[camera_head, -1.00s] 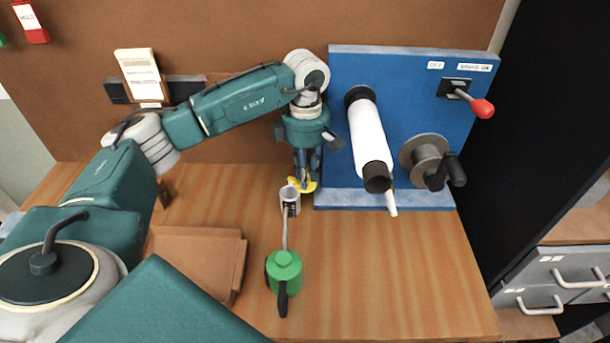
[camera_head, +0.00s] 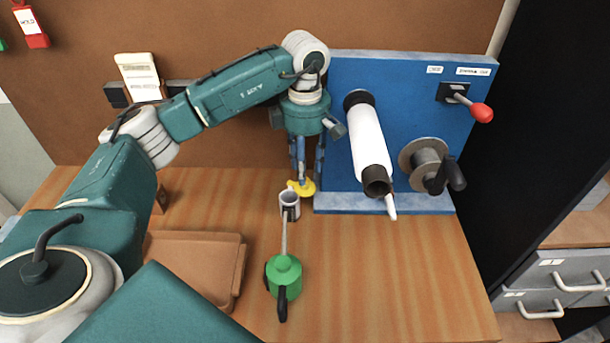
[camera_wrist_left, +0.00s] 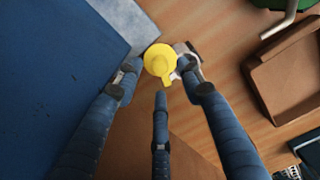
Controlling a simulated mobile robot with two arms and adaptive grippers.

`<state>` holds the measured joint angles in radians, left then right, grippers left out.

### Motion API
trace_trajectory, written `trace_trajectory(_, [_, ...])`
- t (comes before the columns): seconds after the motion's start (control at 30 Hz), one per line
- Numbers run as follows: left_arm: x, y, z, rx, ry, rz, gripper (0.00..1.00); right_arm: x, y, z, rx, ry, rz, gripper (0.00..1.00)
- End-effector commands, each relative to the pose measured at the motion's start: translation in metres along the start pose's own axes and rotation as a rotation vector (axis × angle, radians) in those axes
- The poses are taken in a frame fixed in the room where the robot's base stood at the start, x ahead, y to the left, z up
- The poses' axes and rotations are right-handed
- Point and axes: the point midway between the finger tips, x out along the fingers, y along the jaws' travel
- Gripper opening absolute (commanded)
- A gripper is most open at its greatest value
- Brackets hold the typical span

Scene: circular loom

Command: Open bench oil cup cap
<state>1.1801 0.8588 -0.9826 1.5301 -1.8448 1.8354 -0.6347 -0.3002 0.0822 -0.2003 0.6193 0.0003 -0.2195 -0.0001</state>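The oil cup (camera_head: 290,204) is a small grey cup on the bench, near the blue panel's foot. Its round mouth shows uncovered in the head view. The yellow cap (camera_head: 302,188) sits at the cup's back right edge. In the wrist view the yellow cap (camera_wrist_left: 159,61) lies between my spread fingertips, with part of the grey cup to its right. My left gripper (camera_head: 305,176) points down just above and behind the cap. It is open, its fingers apart, and holds nothing that I can see. Whether the cap is joined to the cup is hidden. My right gripper is out of view.
A green oil can (camera_head: 284,273) stands in front of the cup, its spout reaching toward it. A blue panel (camera_head: 413,105) with a white roller (camera_head: 369,146) and a crank stands right. A brown tray (camera_head: 195,258) lies left. Bench room is free at front right.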

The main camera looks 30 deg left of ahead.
Motion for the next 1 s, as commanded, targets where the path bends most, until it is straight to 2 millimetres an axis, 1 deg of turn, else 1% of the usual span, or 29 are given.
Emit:
trace_trajectory(0.03, [-0.013, 0.001, 0.001, 0.001, -0.003, 0.004, 0.38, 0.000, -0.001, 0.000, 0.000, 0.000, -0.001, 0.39])
trace_trajectory(0.1, [-0.029, 0.001, 0.001, 0.000, -0.003, 0.005, 0.38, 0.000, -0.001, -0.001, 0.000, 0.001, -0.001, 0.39])
trace_trajectory(0.2, [-0.048, 0.001, 0.001, -0.001, -0.003, 0.004, 0.38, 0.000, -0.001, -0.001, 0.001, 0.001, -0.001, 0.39])
trace_trajectory(0.3, [-0.063, 0.001, 0.001, -0.002, -0.002, 0.003, 0.38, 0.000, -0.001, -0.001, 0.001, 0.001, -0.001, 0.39])
trace_trajectory(0.4, [-0.073, 0.000, 0.001, -0.001, -0.001, 0.002, 0.38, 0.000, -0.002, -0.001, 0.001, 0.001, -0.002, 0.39])
trace_trajectory(0.5, [-0.078, 0.000, 0.001, 0.000, -0.001, 0.001, 0.38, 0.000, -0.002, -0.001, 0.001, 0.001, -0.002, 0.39])
trace_trajectory(0.77, [-0.079, 0.000, 0.000, -0.001, -0.001, 0.000, 0.38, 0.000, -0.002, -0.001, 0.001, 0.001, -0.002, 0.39])
trace_trajectory(0.97, [-0.079, 0.000, 0.000, -0.001, 0.000, 0.000, 0.38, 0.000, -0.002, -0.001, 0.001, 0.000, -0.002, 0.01])
trace_trajectory(1.0, [-0.079, 0.000, 0.000, -0.001, 0.000, 0.000, 0.38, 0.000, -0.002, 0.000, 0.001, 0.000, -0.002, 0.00])
